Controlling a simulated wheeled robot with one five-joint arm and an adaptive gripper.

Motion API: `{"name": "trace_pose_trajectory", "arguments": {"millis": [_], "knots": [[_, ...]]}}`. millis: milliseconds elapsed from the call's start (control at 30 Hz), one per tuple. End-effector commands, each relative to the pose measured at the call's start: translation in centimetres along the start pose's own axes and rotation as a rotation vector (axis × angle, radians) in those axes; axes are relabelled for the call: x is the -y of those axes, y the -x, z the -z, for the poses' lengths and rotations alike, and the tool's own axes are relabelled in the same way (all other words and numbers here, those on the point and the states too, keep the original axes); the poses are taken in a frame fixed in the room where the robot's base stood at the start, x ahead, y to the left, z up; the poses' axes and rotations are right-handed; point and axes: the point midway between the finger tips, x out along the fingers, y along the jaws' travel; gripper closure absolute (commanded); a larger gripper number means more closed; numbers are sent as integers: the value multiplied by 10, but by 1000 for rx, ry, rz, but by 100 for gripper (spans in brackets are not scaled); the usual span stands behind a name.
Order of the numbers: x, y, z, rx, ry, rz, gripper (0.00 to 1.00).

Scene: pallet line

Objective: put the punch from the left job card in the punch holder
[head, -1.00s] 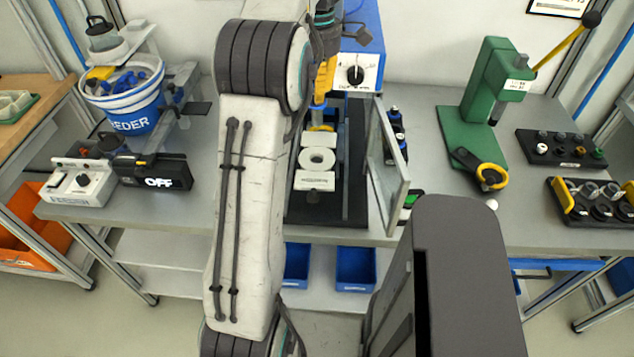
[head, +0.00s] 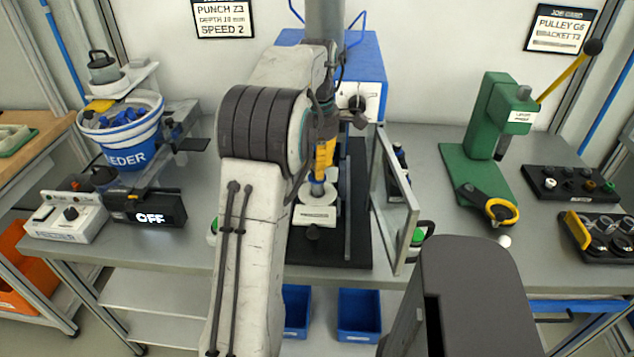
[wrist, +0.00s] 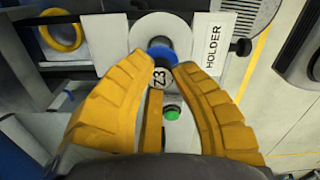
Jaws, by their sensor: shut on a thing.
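The left job card (head: 223,17) reads PUNCH Z3, depth 10 mm, speed 2. My gripper (head: 323,158) is shut on a punch with a blue band (head: 318,183). In the wrist view, the punch's round end is marked Z3 (wrist: 160,77) and sits between my yellow fingers (wrist: 160,68). The punch holder (head: 308,195) is a pale round piece with a central hole, behind a label plate; the wrist view shows its HOLDER label (wrist: 214,45). The punch stands roughly upright over the hole. Whether its lower end is inside is hidden.
A clear guard door (head: 397,205) stands open just right of the holder. The blue press housing (head: 362,70) is behind my arm. A green lever press (head: 490,130) and tool racks (head: 570,185) are at right; the feeder bowl (head: 125,130) is at left.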

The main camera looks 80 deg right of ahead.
Motion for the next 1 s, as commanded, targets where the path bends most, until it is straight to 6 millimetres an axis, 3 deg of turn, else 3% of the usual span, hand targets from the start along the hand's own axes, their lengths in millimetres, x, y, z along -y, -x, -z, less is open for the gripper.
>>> {"name": "trace_pose_trajectory", "arguments": {"millis": [400, 833, 867, 1000], "knots": [[1, -37, 0, -1, 0, 2, 100], [0, -41, 0, 0, 0, 0, 100], [0, -41, 0, 0, 0, 0, 74], [0, -40, 0, 0, 0, 1, 62]]}}
